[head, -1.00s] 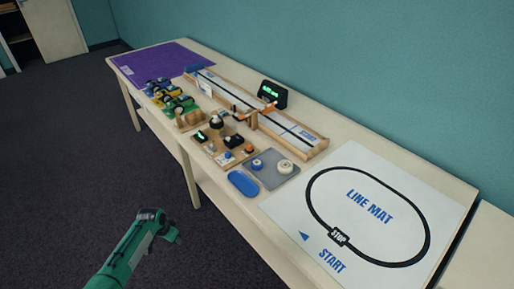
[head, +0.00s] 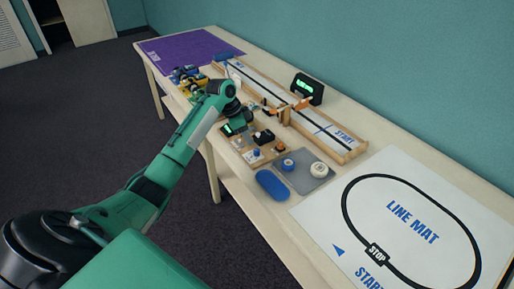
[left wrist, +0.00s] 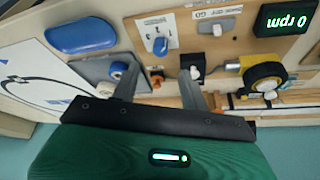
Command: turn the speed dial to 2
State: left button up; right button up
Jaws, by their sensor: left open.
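The speed dial, a blue knob on a white plate (head: 255,154), sits on the wooden motor board in the head view. In the left wrist view the dial (left wrist: 160,45) is seen from above, beyond the fingertips; its marks are too small to read. A small display (left wrist: 286,18) on the same board reads 0 rpm. My left gripper (left wrist: 158,78) is open and empty, its two fingers apart and short of the dial. In the head view the left arm reaches over the board and its gripper (head: 238,112) hides part of it. My right gripper is not in view.
A blue tray (head: 272,184) and a grey mat (head: 318,182) with two round pieces lie nearby. The line mat (head: 415,200) is clear of objects.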

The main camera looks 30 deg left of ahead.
aim_at(256, 150)
pick_arm(q)
jog(key=x, duration=0.8)
jog(key=shift+a, duration=0.1)
jog(key=shift+c, duration=0.5)
grip_shut()
